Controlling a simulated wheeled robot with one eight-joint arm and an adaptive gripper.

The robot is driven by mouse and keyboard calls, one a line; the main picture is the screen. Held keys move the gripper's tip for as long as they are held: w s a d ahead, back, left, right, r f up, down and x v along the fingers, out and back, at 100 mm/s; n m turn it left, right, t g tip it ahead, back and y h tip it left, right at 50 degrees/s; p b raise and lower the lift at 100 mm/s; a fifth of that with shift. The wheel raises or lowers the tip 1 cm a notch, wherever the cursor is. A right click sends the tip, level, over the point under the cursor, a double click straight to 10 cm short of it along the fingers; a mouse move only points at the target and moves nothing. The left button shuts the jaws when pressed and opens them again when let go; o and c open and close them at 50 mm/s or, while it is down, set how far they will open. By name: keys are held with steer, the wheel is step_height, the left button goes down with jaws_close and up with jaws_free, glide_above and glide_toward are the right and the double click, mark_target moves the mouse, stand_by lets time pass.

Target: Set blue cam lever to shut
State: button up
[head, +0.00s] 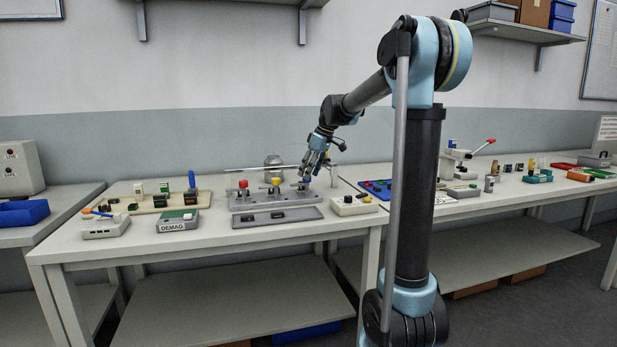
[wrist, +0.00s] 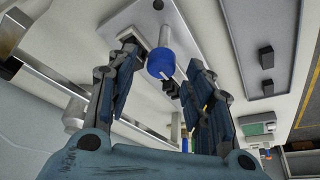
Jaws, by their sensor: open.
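The blue cam lever shows in the wrist view as a blue cylindrical knob (wrist: 160,64) on a pale arm, over a light grey plate (wrist: 190,22). My gripper (wrist: 162,54) is open, with one finger on each side of the knob; I cannot tell whether either touches it. In the head view my gripper (head: 306,177) reaches down to the right end of the grey fixture plate (head: 262,201). There it hides most of the lever, so its angle is unclear.
A red knob (head: 243,185) and a yellow knob (head: 276,181) stand left of my gripper on the same plate. A white box with knobs (head: 353,205) is close at the right.

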steer(key=shift+x, duration=0.9)
steer(key=c, duration=1)
